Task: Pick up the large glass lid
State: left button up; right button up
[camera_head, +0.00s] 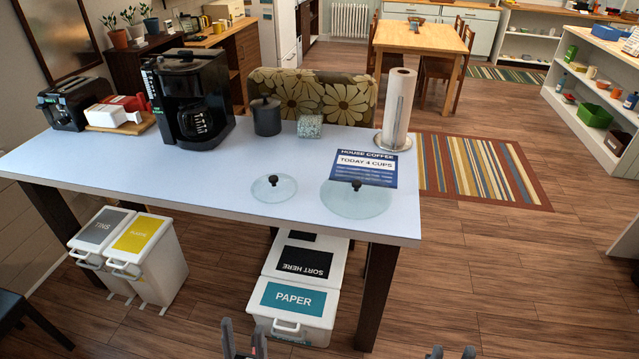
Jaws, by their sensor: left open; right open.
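The large glass lid (348,201) lies flat near the right end of the white table (150,180), close to its front edge. It is a clear disc with a dark knob, and its far part meets a blue card reading "HOUSE COFFEE". A smaller glass lid (273,189) with a dark knob lies to its left. My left gripper (244,338) is low at the bottom edge, in front of the table, open and empty. My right gripper (450,353) barely shows at the bottom edge further right, open, with only its fingertips visible. Both are apart from the lids.
A blue card (365,168) stands or lies behind the large lid; I cannot tell which. A paper towel roll (398,110), dark canister (266,117) and coffee maker (190,95) stand further back. White bins (293,308) sit below the table front.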

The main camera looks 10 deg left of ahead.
aim_at(350, 194)
jog(key=u, duration=5.75)
jog(key=k+j+z, duration=0.3)
jog(key=j, duration=0.2)
jog(key=k+j+z, duration=0.3)
jog(key=j, duration=0.2)
jog(key=z, duration=4.15)
jog(key=i, duration=0.5)
